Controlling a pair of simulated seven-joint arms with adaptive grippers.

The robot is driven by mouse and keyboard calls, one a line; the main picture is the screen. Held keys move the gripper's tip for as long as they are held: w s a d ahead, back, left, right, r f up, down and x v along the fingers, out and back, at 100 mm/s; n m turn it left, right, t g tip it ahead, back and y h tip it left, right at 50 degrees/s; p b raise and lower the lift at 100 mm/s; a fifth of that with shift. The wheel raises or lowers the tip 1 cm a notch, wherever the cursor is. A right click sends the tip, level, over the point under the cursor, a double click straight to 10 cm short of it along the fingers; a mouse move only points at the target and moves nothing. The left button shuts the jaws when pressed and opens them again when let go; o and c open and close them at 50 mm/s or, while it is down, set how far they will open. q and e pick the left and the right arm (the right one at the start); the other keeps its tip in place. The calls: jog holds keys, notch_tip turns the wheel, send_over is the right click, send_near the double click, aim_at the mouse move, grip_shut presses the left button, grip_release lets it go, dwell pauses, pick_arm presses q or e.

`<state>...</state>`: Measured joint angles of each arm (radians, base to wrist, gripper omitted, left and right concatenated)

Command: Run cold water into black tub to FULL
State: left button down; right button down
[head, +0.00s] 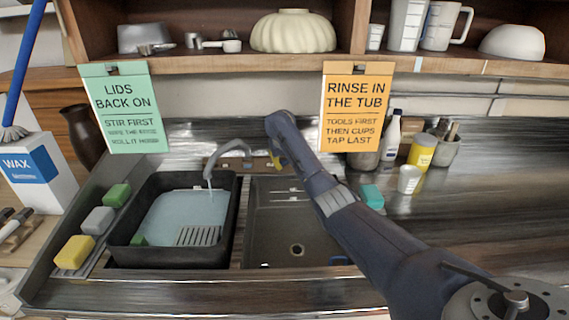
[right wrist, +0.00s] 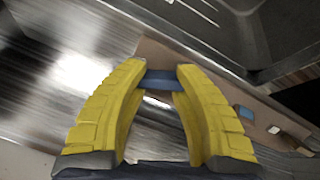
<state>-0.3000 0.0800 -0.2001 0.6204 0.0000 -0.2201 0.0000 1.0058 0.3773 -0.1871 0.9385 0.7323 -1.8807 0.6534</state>
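The black tub (head: 122,222) stands at the left of the sink and holds pale blue water (head: 180,212) below its rim. My right gripper (head: 277,158) is at the tap panel behind the sink, right of the spout. In the right wrist view its yellow fingers (right wrist: 162,78) are closed on the two ends of a blue tap handle (right wrist: 162,82). My left gripper is out of view.
A grey ribbed piece (head: 198,236) shows in the tub. Yellow (head: 75,252), grey (head: 98,220) and green (head: 117,195) sponges line the left edge. The empty basin (head: 290,228) is beside the tub. A white cup (head: 410,179) and bottles stand at right.

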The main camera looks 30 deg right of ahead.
jog(key=shift+s+f, duration=0.15)
jog(key=shift+f, duration=0.3)
jog(key=shift+a+m, duration=0.1)
jog(key=shift+m, duration=0.5)
jog(key=shift+m+y, duration=0.5)
jog(key=shift+m, duration=1)
jog(key=c, duration=0.9)
grip_release()
jog(key=shift+o, duration=1.6)
jog(key=shift+r, duration=0.1)
